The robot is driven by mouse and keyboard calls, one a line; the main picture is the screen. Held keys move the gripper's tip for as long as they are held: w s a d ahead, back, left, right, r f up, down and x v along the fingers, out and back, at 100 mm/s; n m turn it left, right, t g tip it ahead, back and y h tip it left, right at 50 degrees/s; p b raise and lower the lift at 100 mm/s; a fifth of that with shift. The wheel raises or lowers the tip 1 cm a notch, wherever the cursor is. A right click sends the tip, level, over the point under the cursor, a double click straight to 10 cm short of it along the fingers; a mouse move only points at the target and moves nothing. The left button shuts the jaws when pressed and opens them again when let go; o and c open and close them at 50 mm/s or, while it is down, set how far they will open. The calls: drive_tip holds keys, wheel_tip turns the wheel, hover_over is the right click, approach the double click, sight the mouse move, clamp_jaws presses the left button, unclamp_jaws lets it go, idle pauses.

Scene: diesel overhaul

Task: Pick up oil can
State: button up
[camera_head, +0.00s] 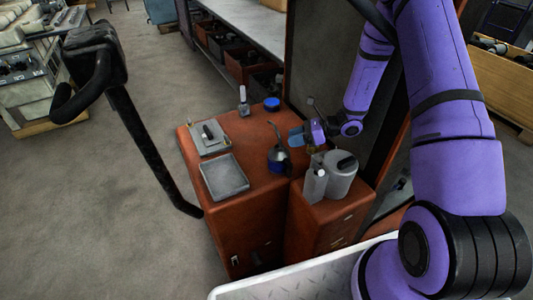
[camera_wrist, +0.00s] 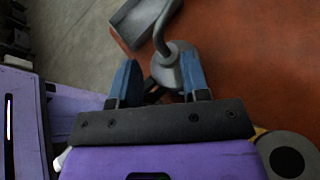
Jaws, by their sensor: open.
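The oil can (camera_head: 279,160) stands upright on the orange-red cabinet top, with a dark grey body, a blue lower part and a thin bent spout. My gripper (camera_head: 296,135) is just right of its spout in the head view, with blue fingers apart. In the wrist view, the can's grey body and curved spout (camera_wrist: 168,68) show beyond and between the open fingers of my gripper (camera_wrist: 158,76). The can's lower part is partly hidden there by the gripper. I cannot tell whether a finger touches it.
A grey tray (camera_head: 224,178), a flat pad with a black item (camera_head: 208,138), a small bottle (camera_head: 243,101) and a blue round item (camera_head: 271,104) share the cabinet top (camera_head: 200,157). A pale bottle (camera_head: 315,184) and a grey canister (camera_head: 341,178) stand close on the right.

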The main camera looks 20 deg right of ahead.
sight(279, 149)
drive_tip(key=shift+w+x, duration=0.2)
drive_tip(key=shift+x, duration=1.65)
drive_tip(key=shift+w+x, duration=0.2)
drive_tip(key=shift+x, duration=1.65)
drive_tip(key=shift+d+r, duration=0.1)
drive_tip(key=shift+r, duration=0.1)
clamp_jaws()
